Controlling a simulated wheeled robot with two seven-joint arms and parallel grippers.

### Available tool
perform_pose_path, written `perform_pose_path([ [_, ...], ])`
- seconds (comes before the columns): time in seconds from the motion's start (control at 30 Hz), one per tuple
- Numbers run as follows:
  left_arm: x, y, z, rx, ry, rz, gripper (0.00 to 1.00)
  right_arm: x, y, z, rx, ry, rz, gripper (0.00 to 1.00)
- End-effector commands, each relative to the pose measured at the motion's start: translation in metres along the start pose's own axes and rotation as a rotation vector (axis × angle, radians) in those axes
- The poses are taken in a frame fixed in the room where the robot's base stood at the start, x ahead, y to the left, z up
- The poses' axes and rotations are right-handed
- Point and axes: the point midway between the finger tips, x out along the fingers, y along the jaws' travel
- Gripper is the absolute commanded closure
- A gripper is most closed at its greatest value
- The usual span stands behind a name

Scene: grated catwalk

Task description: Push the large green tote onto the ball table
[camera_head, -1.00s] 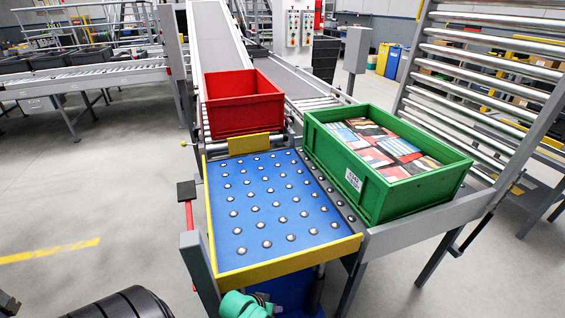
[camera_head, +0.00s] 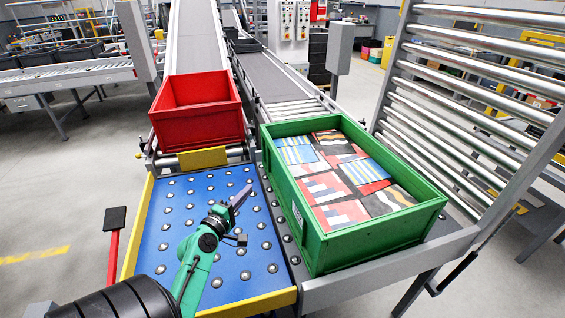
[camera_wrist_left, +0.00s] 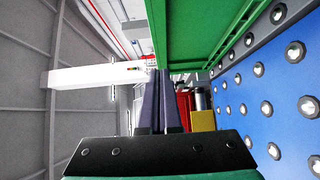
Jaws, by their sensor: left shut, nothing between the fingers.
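The large green tote (camera_head: 365,236) stands on the right-hand section beside the ball table, filled with flat patterned packs. The blue ball table (camera_head: 160,228) with its steel balls and yellow edges is to its left. My left gripper (camera_head: 243,192) is above the ball table, shut and empty, a short way left of the tote's near side. In the left wrist view the shut fingers (camera_wrist_left: 158,100) point along the ball table (camera_wrist_left: 275,75), and the green tote's wall (camera_wrist_left: 205,30) is above them. Contact with the tote cannot be told. My right gripper is not in view.
A red tote (camera_head: 198,112) stands on the conveyor behind the ball table, behind a yellow stop (camera_head: 202,158). A rack of metal rollers (camera_head: 470,100) stands right of the green tote. A red post with a black pad (camera_head: 114,220) is at the table's left.

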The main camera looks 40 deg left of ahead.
Motion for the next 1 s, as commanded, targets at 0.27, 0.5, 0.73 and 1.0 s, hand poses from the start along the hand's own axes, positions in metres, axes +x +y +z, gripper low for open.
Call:
perform_pose_path([
  [0.27, 0.043, 0.006, -0.002, -0.008, 0.005, 0.008, 1.00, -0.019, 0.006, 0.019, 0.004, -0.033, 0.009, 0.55],
  [0.5, 0.096, 0.004, -0.001, -0.007, 0.003, 0.005, 1.00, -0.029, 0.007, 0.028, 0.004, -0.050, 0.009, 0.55],
  [0.73, 0.123, 0.004, 0.022, -0.006, 0.003, 0.003, 1.00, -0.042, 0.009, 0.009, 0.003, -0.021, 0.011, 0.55],
  [1.0, 0.127, 0.001, 0.028, -0.004, 0.003, 0.002, 1.00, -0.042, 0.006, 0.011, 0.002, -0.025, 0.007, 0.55],
])
